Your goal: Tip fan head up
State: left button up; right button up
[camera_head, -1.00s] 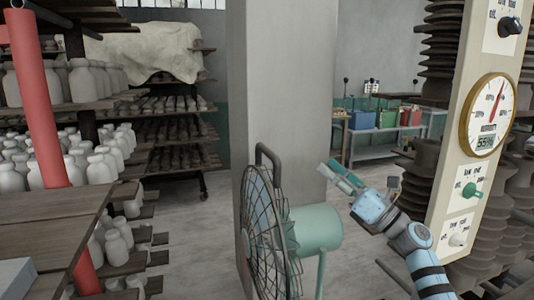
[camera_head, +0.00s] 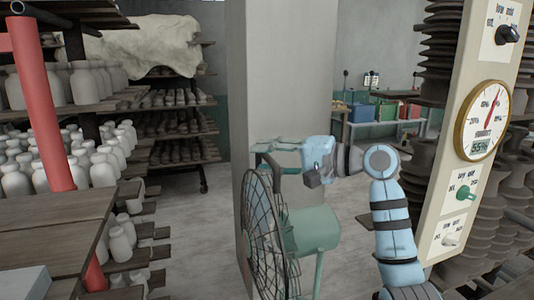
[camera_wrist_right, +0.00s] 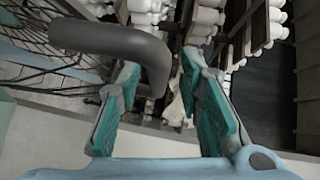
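The fan has a round dark wire cage (camera_head: 262,245) facing left and a green motor housing (camera_head: 314,230) behind it. A grey tube handle (camera_head: 278,184) rises at its top; its upper part is partly hidden by my right gripper (camera_head: 264,152). In the right wrist view the handle (camera_wrist_right: 110,40) comes in from the left and bends down between the two teal finger pads of my right gripper (camera_wrist_right: 165,95). The fingers are apart, with a gap showing beside the handle. My left gripper is not in view.
A beige control panel (camera_head: 468,130) with a dial and knobs stands at the right. A grey pillar (camera_head: 272,70) is behind the fan. Shelves of white bottles (camera_head: 92,165) and a wooden table (camera_head: 50,225) are at the left. The floor between pillar and panel looks clear.

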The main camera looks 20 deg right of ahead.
jog(key=shift+w+f, duration=0.1)
jog(key=shift+w, duration=0.1)
jog(key=shift+a, duration=0.1)
jog(key=shift+c, duration=0.4)
grip_shut()
jog(key=d+r+m+t+y+b, duration=0.1)
jog(key=d+r+m+y+b, duration=0.1)
jog(key=d, duration=0.6)
jog(key=shift+w+r+m+t+b, duration=0.2)
jog(key=shift+w+m+t+b, duration=0.1)
jog(key=shift+m+t, duration=0.1)
